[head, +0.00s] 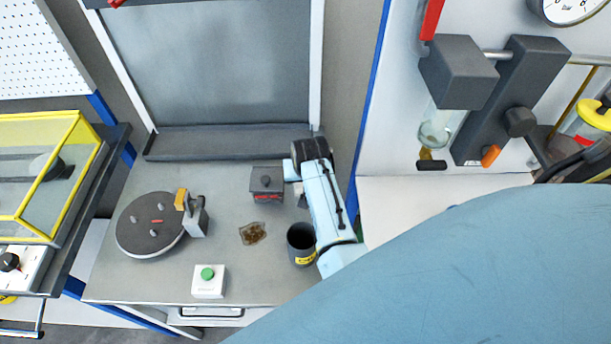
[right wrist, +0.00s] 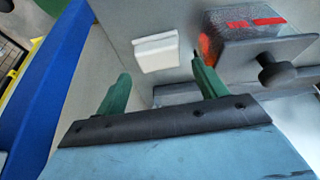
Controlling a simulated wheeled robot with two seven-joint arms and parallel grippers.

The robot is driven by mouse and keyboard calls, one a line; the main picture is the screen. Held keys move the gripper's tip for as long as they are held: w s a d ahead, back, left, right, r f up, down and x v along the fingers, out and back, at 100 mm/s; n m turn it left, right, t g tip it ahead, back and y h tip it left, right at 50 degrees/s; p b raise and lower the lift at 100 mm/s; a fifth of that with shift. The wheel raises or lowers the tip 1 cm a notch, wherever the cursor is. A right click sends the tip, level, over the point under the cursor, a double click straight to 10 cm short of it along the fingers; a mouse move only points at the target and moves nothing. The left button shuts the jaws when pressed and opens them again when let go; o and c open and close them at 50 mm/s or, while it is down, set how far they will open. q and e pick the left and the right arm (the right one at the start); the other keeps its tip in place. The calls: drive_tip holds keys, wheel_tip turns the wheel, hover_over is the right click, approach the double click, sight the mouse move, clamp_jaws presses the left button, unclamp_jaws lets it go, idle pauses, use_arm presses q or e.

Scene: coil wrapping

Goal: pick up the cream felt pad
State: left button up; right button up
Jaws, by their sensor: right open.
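The cream felt pad (right wrist: 158,52) is a small pale block in the right wrist view. It lies on the grey worktop beside a dark lidded box with a round knob. My right gripper (right wrist: 160,66) is open, its two green fingers spread to either side of the pad's near edge in that view. The pad appears free of the fingers; I cannot tell the height between them. In the head view my right arm covers the fingers and most or all of the pad. My left gripper is not in view.
The dark knobbed box (head: 267,182) stands close beside my right gripper. A dark cup (head: 301,243) is near my forearm. A round turntable (head: 152,225), a small tray of brown bits (head: 253,233) and a green button box (head: 208,281) occupy the worktop. A blue post borders the right side.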

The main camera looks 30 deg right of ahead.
drive_tip(key=shift+x, duration=1.85)
drive_tip(key=shift+s, duration=0.15)
drive_tip(key=c, duration=0.7)
drive_tip(key=shift+c, duration=0.2)
wheel_tip(320, 180, up, 10)
